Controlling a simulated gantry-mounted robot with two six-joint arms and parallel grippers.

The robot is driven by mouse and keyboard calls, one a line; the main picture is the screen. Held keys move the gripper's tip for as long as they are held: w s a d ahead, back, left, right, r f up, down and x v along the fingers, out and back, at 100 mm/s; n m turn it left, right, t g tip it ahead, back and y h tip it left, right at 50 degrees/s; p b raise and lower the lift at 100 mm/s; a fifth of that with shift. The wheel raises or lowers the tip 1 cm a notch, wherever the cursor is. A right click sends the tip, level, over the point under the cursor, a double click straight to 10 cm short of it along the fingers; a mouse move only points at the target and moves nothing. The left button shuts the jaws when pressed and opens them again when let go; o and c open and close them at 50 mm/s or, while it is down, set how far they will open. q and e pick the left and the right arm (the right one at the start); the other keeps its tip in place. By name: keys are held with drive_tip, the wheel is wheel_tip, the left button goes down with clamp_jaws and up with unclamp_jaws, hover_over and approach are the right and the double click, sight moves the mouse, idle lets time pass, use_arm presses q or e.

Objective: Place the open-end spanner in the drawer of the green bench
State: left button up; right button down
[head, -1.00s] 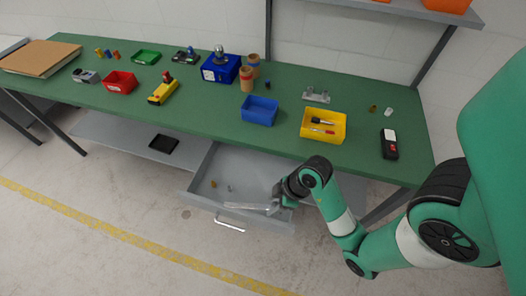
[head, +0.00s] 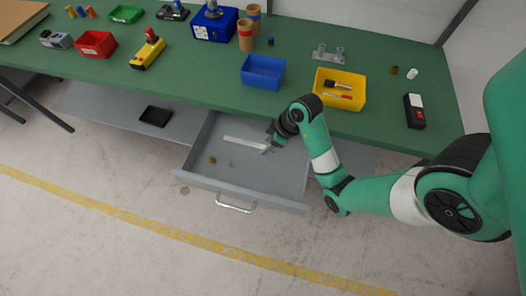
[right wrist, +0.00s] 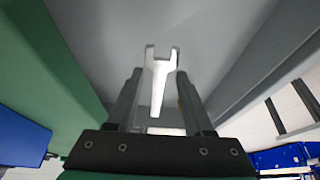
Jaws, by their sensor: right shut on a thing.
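The open-end spanner (head: 243,142) is a light grey metal tool. It lies over the inside of the open drawer (head: 262,188), towards the back under the bench edge. My right gripper (head: 267,149) is shut on it near its right end in the head view. In the right wrist view the spanner (right wrist: 158,75) sits between the two fingers, with its open forked end pointing away from the gripper. I cannot tell whether it touches the drawer floor. The green bench (head: 200,85) stands above the drawer. My left gripper is out of view.
A small brass piece (head: 212,160) and a small grey piece (head: 231,165) lie in the drawer. The drawer's front and right side are clear. A yellow bin (head: 345,104) and a blue bin (head: 262,73) stand on the bench above. A black tray (head: 156,116) lies on the lower shelf.

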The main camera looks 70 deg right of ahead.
sight(259, 150)
drive_tip(key=shift+w+d+f+b, duration=0.2)
drive_tip(key=shift+w+f+b, duration=0.05)
drive_tip(key=shift+f, duration=0.4)
drive_tip(key=shift+w+d+f+b, duration=0.2)
drive_tip(key=shift+f+b, duration=0.05)
drive_tip(key=shift+f, duration=0.35)
drive_tip(key=shift+w+d+f, duration=0.1)
drive_tip(key=shift+w+d, duration=0.1)
drive_tip(key=shift+w, duration=0.1)
drive_tip(key=f+b, duration=0.3)
drive_tip(key=b, duration=0.1)
drive_tip(key=shift+w+d+f, duration=0.35)
drive_tip(key=shift+s+f, duration=0.1)
drive_tip(key=shift+f, duration=0.15)
drive_tip(key=shift+c, duration=1.4)
unclamp_jaws()
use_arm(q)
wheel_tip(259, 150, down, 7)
